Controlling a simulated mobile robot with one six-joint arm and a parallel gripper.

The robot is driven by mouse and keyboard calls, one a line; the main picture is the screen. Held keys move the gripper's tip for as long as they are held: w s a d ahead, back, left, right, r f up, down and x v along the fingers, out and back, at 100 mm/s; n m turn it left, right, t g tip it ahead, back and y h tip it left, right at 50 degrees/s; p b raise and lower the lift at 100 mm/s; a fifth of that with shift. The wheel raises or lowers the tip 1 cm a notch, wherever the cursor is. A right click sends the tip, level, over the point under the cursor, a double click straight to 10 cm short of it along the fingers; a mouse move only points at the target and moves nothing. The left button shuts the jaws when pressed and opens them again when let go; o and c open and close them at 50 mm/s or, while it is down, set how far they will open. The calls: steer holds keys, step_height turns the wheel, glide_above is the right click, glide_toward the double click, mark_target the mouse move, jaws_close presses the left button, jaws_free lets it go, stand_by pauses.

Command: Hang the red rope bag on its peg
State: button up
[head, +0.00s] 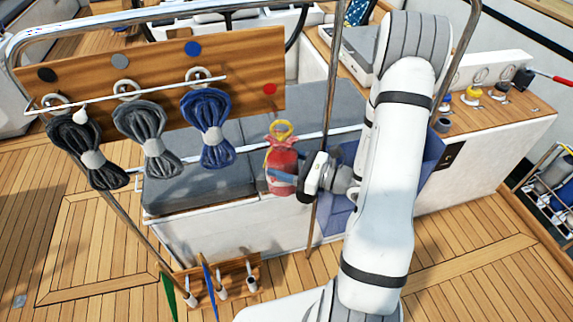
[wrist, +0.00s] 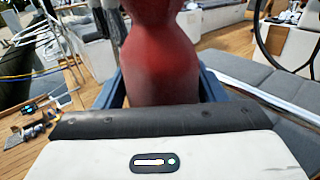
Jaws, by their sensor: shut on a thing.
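The red rope bag (head: 282,168) has a yellow ring (head: 281,131) on top and hangs upright in my gripper (head: 281,178). The gripper is shut around its body. In the wrist view the red bag (wrist: 157,62) stands between the two blue fingers, its top cut off by the frame. A red dot (head: 269,89) marks the right end of the wooden peg board (head: 150,85). The bag is below this dot and slightly right of it, apart from the board. I cannot make out the peg under the red dot.
Black (head: 88,152), grey (head: 149,140) and blue (head: 210,127) rope coils hang on the board to the left. A thin steel post (head: 328,110) stands close to the gripper. Grey cushions (head: 190,183) lie behind and below. A small rack (head: 222,283) stands on the deck.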

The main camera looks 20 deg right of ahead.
steer(key=w+f, duration=0.1)
steer(key=w, duration=0.6)
steer(key=shift+w+f+b, duration=0.2)
steer(key=shift+w+b, duration=0.1)
stand_by(0.5)
stand_by(0.6)
steer(key=o, duration=1.3)
